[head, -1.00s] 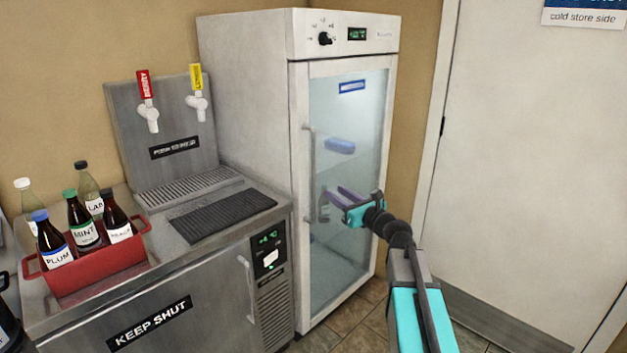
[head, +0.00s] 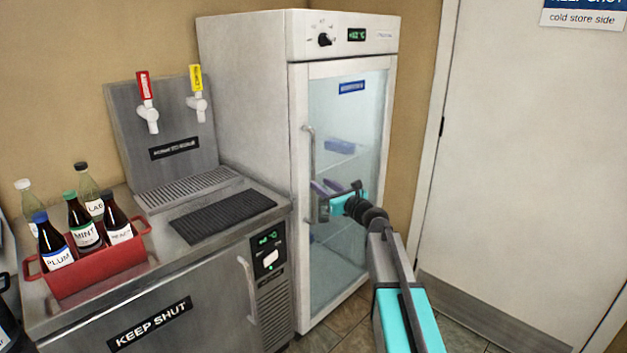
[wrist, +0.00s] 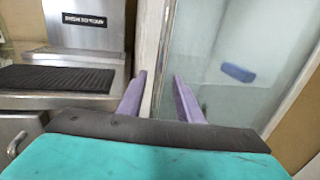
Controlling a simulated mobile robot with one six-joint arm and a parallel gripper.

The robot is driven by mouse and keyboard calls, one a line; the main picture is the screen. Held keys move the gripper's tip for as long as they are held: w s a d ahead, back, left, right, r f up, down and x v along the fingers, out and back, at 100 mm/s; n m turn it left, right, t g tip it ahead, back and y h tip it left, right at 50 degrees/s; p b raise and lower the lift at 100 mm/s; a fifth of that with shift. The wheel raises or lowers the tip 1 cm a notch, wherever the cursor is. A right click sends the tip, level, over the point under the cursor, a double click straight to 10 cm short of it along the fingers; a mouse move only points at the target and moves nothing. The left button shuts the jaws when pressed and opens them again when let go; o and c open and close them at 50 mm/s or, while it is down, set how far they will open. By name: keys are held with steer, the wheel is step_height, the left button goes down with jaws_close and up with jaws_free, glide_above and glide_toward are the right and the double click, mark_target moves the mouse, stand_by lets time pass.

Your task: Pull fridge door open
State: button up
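The fridge door (head: 345,245) is a glass panel in a white frame, closed on the tall white fridge (head: 250,130). Its vertical grey handle (head: 311,155) runs along the door's left side. My gripper (head: 318,187) is in front of the door at the handle's lower part. In the wrist view the two purple fingers of my gripper (wrist: 158,88) are spread apart, with the pale handle and door-frame edge seen between them. I cannot tell whether the fingers reach around the handle or touch it.
A steel counter (head: 165,255) with taps and a red bottle carrier (head: 95,272) stands left of the fridge. A white door (head: 530,150) is at the right. Tiled floor shows in front of the fridge.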

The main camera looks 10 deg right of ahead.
steer(key=shift+x, duration=2.95)
jaws_close()
